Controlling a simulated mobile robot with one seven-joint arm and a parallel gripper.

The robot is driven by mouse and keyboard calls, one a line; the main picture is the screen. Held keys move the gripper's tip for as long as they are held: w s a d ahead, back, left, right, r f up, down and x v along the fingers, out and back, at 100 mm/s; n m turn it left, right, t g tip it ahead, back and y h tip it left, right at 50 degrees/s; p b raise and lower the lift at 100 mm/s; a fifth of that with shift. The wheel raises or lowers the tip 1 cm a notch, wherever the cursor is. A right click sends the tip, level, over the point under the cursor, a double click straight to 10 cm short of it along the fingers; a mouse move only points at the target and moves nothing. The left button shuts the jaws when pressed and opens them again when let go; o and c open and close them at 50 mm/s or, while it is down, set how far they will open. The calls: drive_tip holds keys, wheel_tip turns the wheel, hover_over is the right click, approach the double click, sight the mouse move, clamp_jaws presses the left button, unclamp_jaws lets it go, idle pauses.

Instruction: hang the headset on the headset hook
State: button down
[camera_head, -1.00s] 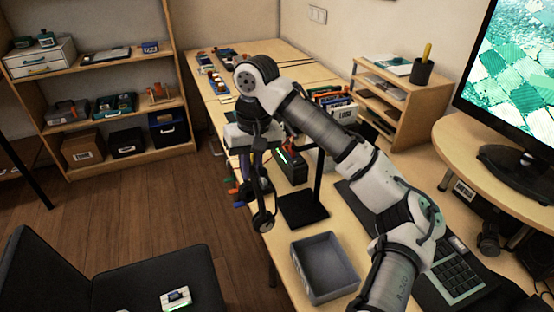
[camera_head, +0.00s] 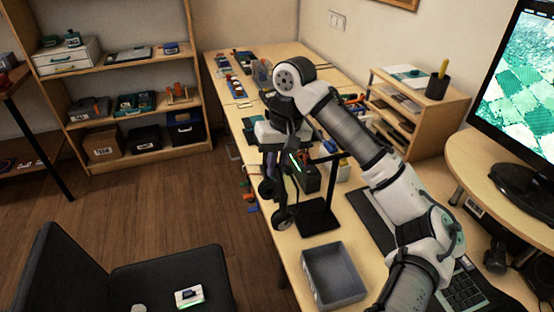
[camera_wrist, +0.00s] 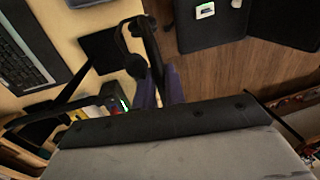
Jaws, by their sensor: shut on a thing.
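The dark headset (camera_head: 284,217) hangs below my gripper (camera_head: 275,160), at the desk's left edge. Its two round ear cups show low in the head view. In the wrist view the headset (camera_wrist: 137,64) lies at the tips of my purple gripper (camera_wrist: 160,88) fingers, which are shut on it. A black stand with a flat base (camera_head: 318,217), an upright post and a top arm stands on the desk just right of the headset. It looks like the headset hook. In the wrist view its base (camera_wrist: 100,48) is left of the headset. The headset appears apart from the stand.
A grey open tray (camera_head: 333,275) stands in front of the stand. A dark box with a green light (camera_head: 305,178) is behind the post. A keyboard (camera_head: 462,290) lies to the right, and a black chair (camera_head: 170,280) stands left of the desk.

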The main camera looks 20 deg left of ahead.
drive_tip(key=w+d+b, duration=0.2)
drive_tip(key=w+d, duration=0.4)
drive_tip(key=d, duration=0.4)
drive_tip(key=shift+w+b, duration=0.3)
drive_tip(key=shift+b, duration=0.05)
idle(1.0)
drive_tip(key=shift+d+f, duration=0.1)
drive_tip(key=shift+f, duration=0.15)
idle(0.4)
